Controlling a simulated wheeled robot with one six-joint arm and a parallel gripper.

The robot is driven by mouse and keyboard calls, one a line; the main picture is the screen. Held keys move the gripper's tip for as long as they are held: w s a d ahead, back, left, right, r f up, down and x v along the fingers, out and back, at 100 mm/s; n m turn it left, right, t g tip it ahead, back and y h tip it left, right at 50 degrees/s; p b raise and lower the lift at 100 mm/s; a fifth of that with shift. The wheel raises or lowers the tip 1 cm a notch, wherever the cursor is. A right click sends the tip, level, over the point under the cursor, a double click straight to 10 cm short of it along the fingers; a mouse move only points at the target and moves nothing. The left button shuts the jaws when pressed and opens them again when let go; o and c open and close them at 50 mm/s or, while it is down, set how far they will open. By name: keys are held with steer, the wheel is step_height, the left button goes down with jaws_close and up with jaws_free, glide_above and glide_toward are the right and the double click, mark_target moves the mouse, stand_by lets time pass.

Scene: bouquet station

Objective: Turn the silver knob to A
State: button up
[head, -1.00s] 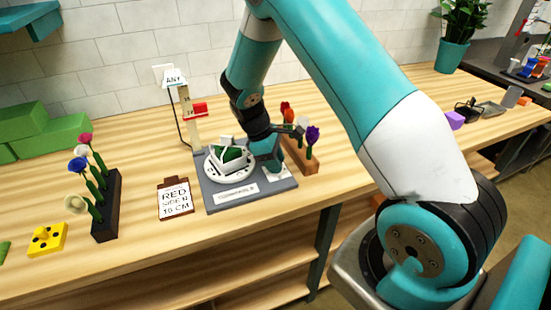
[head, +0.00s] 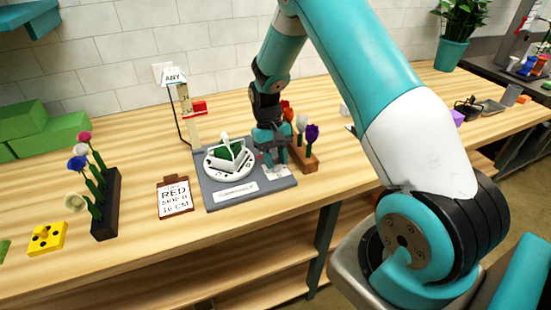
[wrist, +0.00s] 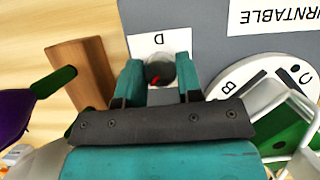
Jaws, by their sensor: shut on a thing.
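The silver knob (wrist: 160,66) is round, with a red pointer mark on its top that lies toward the lower left in the wrist view. It sits on a white dial plate (wrist: 140,46), where the letter D shows; no A is visible there. My gripper (wrist: 160,76) has one finger on each side of the knob and is shut on it. In the head view my gripper (head: 274,158) points down at the right part of the grey turntable base (head: 222,203) and hides the knob. The dial plate's front edge (head: 276,174) shows below it.
A white turntable (head: 212,172) with a green-filled basket (head: 230,154) stands left of my gripper. A wooden flower block (head: 306,164) is close on the right.

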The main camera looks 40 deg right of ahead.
steer(key=m, duration=0.2)
steer(key=m+y, duration=0.1)
steer(key=m, duration=0.1)
steer(key=shift+d+m+t+y+p, duration=0.15)
steer(key=shift+m+t+y+p, duration=0.15)
steer(key=shift+t+p, duration=0.1)
steer(key=shift+s+m+t+y+p, duration=0.1)
steer(key=shift+m+t+y+p, duration=0.2)
steer(key=shift+m, duration=0.85)
steer(key=shift+m+t+y+p, duration=0.3)
steer(key=shift+m, duration=0.85)
steer(key=o, duration=0.9)
steer(key=b+v, duration=0.1)
steer(key=v, duration=1.6)
steer(key=shift+s+r+b, duration=0.15)
steer(key=shift+r+b, duration=0.1)
steer(key=shift+b, duration=0.15)
